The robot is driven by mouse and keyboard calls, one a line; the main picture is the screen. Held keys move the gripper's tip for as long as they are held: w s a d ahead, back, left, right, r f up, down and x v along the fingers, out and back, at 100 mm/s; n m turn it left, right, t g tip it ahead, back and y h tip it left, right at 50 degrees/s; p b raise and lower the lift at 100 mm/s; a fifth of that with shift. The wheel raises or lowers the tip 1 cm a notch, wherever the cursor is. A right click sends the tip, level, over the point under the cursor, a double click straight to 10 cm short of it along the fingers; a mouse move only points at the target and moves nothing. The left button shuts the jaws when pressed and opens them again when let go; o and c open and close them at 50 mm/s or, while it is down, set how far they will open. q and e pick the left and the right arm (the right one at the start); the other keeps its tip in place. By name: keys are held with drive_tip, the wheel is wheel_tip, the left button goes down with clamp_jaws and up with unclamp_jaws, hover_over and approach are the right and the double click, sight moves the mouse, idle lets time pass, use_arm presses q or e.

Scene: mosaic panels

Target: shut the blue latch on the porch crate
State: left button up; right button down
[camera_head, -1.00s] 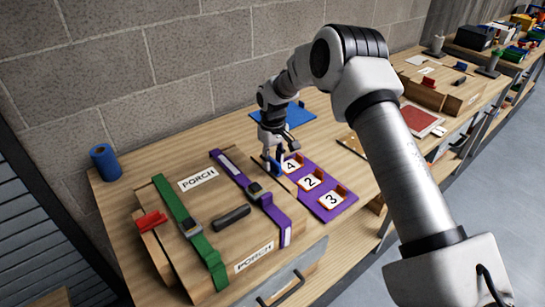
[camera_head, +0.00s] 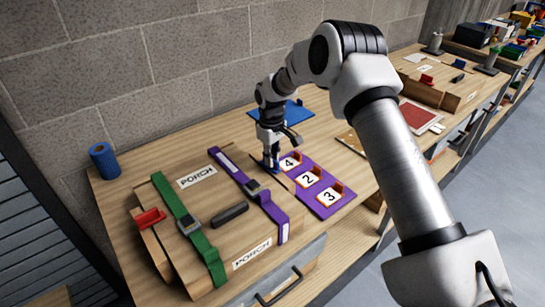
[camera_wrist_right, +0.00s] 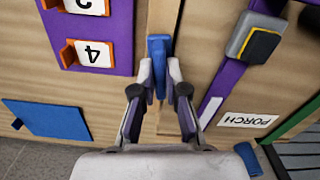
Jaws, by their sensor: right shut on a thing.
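The porch crate (camera_head: 170,248) is a wooden box with PORCH labels at the left of the bench in the head view. It has a green strap, a purple strap and a black handle on its lid. The blue latch (camera_head: 265,164) is at the crate's right edge, partly hidden by my right gripper (camera_head: 270,161). In the right wrist view, the blue latch (camera_wrist_right: 158,45) lies along a wooden strip, and my right gripper (camera_wrist_right: 160,78) is shut on it. I cannot tell whether the latch is fully seated. My left gripper is not in view.
A red latch (camera_head: 150,217) is on the crate's left side. A purple board (camera_head: 332,204) with numbered tags lies close right of the gripper. A blue panel (camera_head: 290,111) lies behind, and a blue roll (camera_head: 104,161) stands at the back left. A block wall bounds the back.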

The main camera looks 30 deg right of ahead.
drive_tip(key=n, duration=0.4)
drive_tip(key=shift+s+a, duration=0.1)
drive_tip(key=shift+a, duration=0.25)
drive_tip(key=n, duration=0.4)
drive_tip(key=shift+s+a, duration=0.2)
drive_tip(key=shift+s, duration=0.05)
drive_tip(key=shift+s+a+f+n, duration=0.1)
drive_tip(key=shift+s+n, duration=0.1)
drive_tip(key=shift+n, duration=1.1)
drive_tip(key=shift+s+a+n, duration=0.1)
drive_tip(key=shift+s+n, duration=0.15)
drive_tip(key=shift+n, duration=1.05)
drive_tip(key=shift+s+f+n, duration=0.1)
drive_tip(key=shift+s+n, duration=0.1)
drive_tip(key=shift+n, duration=1.4)
drive_tip(key=c, duration=1.2)
unclamp_jaws()
drive_tip(key=shift+w+a+r, duration=0.1)
